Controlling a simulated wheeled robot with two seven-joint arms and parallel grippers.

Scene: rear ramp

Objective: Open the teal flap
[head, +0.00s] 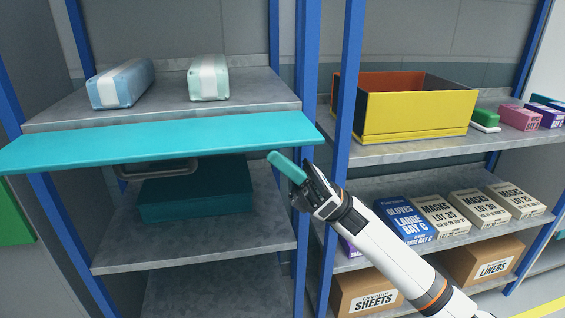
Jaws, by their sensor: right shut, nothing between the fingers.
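The teal flap (160,145) is a long flat panel across the front of the left rack, just below its upper shelf. It stands out towards me, tilted or nearly level, and the space below it is in view. My right gripper (292,174) is just below the panel's right end, with a small gap visible in the picture. It is shut, with a short teal piece at its tip that I cannot tell apart from its fingers. My left gripper is out of view.
A dark teal box (196,192) sits below the flap. Two wrapped packs (122,84) lie above it. Blue posts (347,90) stand beside my right arm. The right rack holds a yellow bin (415,112), several labelled boxes (405,220) and cartons (368,292).

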